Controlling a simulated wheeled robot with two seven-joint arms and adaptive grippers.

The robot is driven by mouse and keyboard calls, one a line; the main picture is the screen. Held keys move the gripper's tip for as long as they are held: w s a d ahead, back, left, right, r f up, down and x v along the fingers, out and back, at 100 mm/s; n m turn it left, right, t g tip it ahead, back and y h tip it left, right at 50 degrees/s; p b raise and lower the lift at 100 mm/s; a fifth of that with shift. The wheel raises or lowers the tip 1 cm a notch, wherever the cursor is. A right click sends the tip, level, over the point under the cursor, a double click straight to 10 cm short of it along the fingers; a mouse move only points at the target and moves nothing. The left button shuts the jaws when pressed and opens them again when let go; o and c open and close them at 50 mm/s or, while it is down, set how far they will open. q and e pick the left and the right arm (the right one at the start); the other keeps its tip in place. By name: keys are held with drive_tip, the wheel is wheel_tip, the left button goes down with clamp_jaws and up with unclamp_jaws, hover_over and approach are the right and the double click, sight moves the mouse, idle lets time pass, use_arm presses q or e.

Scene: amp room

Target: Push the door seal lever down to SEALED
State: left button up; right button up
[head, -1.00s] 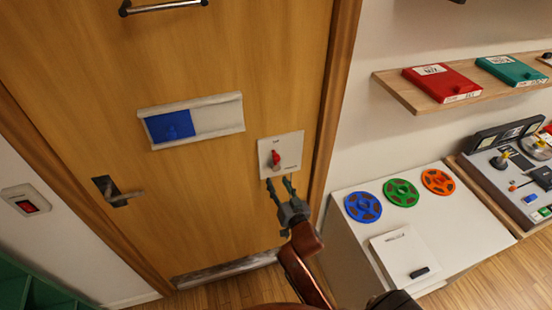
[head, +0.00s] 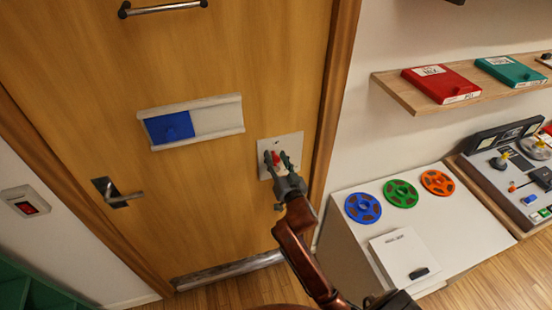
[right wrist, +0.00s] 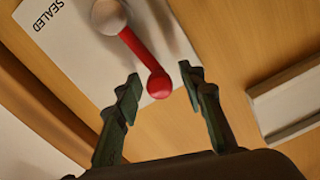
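The door seal lever shows as a red arm with a round red knob (right wrist: 158,84) on a grey pivot (right wrist: 108,14) in the right wrist view. It sits on a white plate (head: 295,142) on the wooden door; the word SEALED shows at the plate's upper left in the wrist view. My right gripper (right wrist: 163,90) is open, its two dark green fingers on either side of the knob, with visible gaps. In the head view my right gripper (head: 277,157) is in front of the plate and partly hides the lever (head: 276,157). My left gripper is not in view.
The door bears a blue sliding panel (head: 170,127), a lever handle (head: 118,196) and a top bar (head: 165,7). Right of the door, a white cabinet (head: 343,232) carries several coloured reels. A shelf (head: 405,92) with red and teal boxes is above it.

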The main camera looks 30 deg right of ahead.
drive_tip(key=shift+c, duration=0.3)
clamp_jaws()
idle(0.4)
